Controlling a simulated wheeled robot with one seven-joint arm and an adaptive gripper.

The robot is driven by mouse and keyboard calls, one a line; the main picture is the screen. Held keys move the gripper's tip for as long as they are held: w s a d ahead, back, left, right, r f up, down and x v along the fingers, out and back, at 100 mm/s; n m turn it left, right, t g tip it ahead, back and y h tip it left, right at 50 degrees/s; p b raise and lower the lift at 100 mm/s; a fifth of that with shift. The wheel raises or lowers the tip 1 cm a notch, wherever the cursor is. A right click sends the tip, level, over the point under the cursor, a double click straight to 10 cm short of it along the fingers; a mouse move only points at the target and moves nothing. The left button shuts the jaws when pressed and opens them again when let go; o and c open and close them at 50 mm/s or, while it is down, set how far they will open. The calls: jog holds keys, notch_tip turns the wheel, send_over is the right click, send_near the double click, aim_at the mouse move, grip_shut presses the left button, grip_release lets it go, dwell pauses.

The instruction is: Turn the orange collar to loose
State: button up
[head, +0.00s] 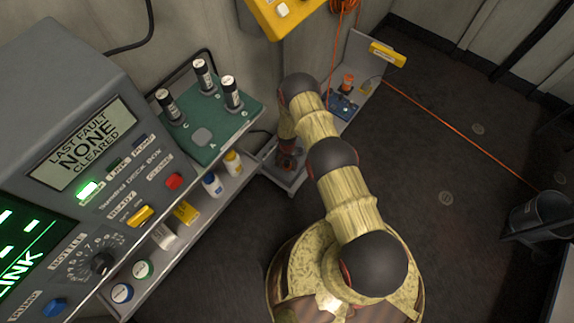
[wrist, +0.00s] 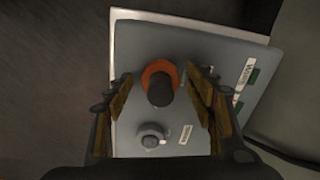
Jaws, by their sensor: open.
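The orange collar (wrist: 157,66) sits around a dark post on a grey-blue plate (wrist: 190,45) in the wrist view. My gripper (wrist: 160,86) is open, with one finger on each side of the collar. The fingers look apart from it, with gaps on both sides. In the head view my gripper (head: 287,158) hangs down over a small grey stand (head: 294,184) beside the shelf. My arm and gripper hide the collar there. The collar's setting cannot be read.
A grey round knob (wrist: 151,136) and small labels lie near the collar. A blue plate with an orange-and-black part (head: 347,82) stands further back. A console (head: 60,80) and green board (head: 205,138) are at left.

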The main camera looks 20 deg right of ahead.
jog(key=c, duration=0.3)
jog(key=c, duration=0.8)
jog(key=shift+c, duration=0.3)
jog(key=shift+n, duration=0.4)
jog(key=n, duration=0.3)
jog(key=shift+n, duration=0.4)
jog(key=n, duration=0.9)
jog(key=shift+d, duration=0.1)
jog(key=n, duration=0.4)
jog(key=shift+w, duration=0.1)
jog(key=shift+n, duration=0.3)
